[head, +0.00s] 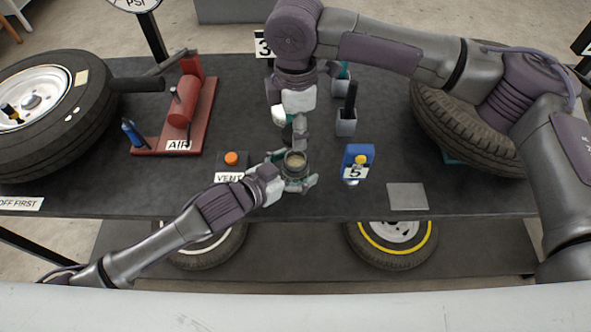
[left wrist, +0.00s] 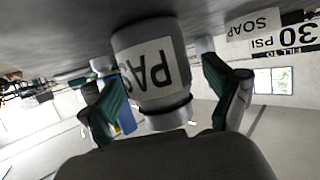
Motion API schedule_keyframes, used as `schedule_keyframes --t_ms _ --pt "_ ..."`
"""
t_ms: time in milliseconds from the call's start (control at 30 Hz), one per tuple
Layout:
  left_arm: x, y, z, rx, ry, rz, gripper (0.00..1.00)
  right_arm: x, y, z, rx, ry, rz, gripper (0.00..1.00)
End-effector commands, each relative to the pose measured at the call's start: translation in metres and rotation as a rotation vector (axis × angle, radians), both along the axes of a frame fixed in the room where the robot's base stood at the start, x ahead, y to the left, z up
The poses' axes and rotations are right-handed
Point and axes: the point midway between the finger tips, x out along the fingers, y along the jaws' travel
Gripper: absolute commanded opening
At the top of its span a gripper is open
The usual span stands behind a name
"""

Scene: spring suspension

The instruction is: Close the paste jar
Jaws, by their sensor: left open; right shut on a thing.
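The paste jar (head: 295,161) is round, with its top uncovered and pale paste showing inside. In the left wrist view the white jar (left wrist: 150,62) appears upside down with part of its "PASTE" label readable. My left gripper (head: 290,173) is open, with one finger on each side of the jar; I cannot tell whether they touch it. My right gripper (head: 299,132) comes down from above, just behind the jar's rim. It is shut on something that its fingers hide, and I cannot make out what. No lid shows clearly.
A VENT box (head: 231,164) with an orange button stands left of the jar, and a blue holder (head: 357,162) marked 5 stands right. A grey plate (head: 407,196) lies near the front edge. Grey cups (head: 346,124) stand behind.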

Motion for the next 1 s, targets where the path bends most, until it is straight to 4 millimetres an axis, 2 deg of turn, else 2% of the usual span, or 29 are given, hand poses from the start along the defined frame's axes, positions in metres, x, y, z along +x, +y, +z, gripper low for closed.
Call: schedule_keyframes --t_ms 167,700,833,1000 --pt "0.000 0.000 0.000 0.000 0.000 0.000 0.89 0.000 0.000 0.000 0.000 0.000 0.000 0.44" --pt "0.000 0.000 0.000 -0.001 0.001 0.000 0.01 0.000 0.000 0.000 0.000 0.000 0.000 0.44" --pt "0.000 0.001 0.000 -0.001 0.001 0.000 0.00 0.000 0.000 -0.004 0.000 0.002 0.000 0.44" --pt "0.000 0.000 0.000 -0.001 0.001 0.000 0.00 -0.001 0.000 -0.028 0.000 0.003 0.000 0.44"
